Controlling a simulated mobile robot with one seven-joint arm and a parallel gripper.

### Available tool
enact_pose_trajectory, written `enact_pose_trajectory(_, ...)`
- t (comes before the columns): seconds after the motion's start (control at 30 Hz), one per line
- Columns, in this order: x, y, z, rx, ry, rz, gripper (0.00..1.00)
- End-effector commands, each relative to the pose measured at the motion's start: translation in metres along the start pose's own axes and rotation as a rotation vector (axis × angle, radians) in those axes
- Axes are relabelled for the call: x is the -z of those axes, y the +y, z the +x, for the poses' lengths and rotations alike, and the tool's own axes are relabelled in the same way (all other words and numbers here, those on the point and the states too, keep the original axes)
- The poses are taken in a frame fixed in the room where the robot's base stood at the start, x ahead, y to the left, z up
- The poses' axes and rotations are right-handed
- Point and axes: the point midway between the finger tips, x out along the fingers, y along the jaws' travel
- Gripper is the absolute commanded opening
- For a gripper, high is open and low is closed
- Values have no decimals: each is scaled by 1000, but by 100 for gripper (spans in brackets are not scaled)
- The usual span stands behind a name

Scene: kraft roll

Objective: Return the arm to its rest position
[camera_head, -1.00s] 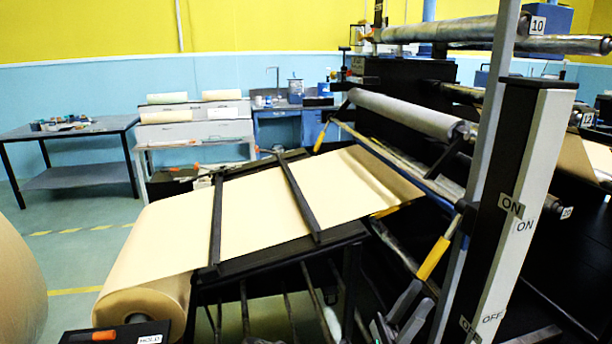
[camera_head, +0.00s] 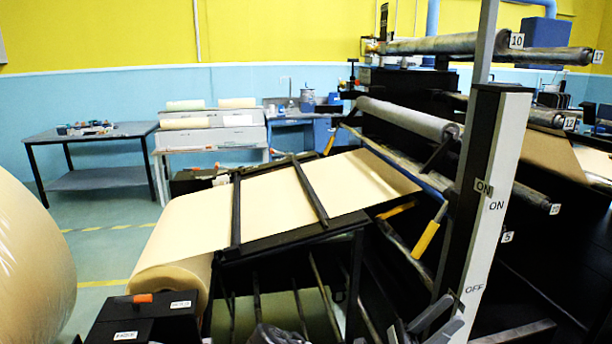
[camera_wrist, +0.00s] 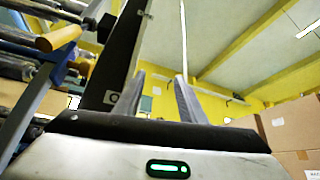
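My gripper (camera_head: 442,316) shows at the bottom right of the head view, in front of the base of the black and white post (camera_head: 492,205). Its two grey fingers stand apart with nothing between them. In the wrist view my gripper (camera_wrist: 160,90) points upward, its fingers spread and the gap empty. Behind the fingers are the dark post and the yellow upper wall and ceiling. The rest of my arm is mostly below the head view's frame.
The machine with its rollers (camera_head: 408,118) and yellow handle (camera_head: 428,236) is close by. The kraft roll (camera_head: 178,262) feeds paper over a black frame. A large wrapped roll (camera_head: 30,270) stands at left. Cardboard boxes (camera_wrist: 292,130) are at right in the wrist view.

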Motion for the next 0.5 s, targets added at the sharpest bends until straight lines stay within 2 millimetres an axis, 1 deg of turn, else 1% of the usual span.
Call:
enact_pose_trajectory(0.03, 4, -7, 9, 44, 58, -11, 37)
enact_pose_trajectory(0.1, 12, -16, 20, 101, 139, -22, 37)
enact_pose_trajectory(0.17, 18, -26, 28, 155, 215, -30, 37)
enact_pose_trajectory(0.27, 30, -46, 39, 261, 362, -42, 37)
enact_pose_trajectory(0.3, 34, -56, 43, 312, 431, -44, 37)
enact_pose_trajectory(0.4, 44, -81, 47, 455, 625, -40, 37)
enact_pose_trajectory(0.5, 47, -106, 43, 606, 822, -20, 37)
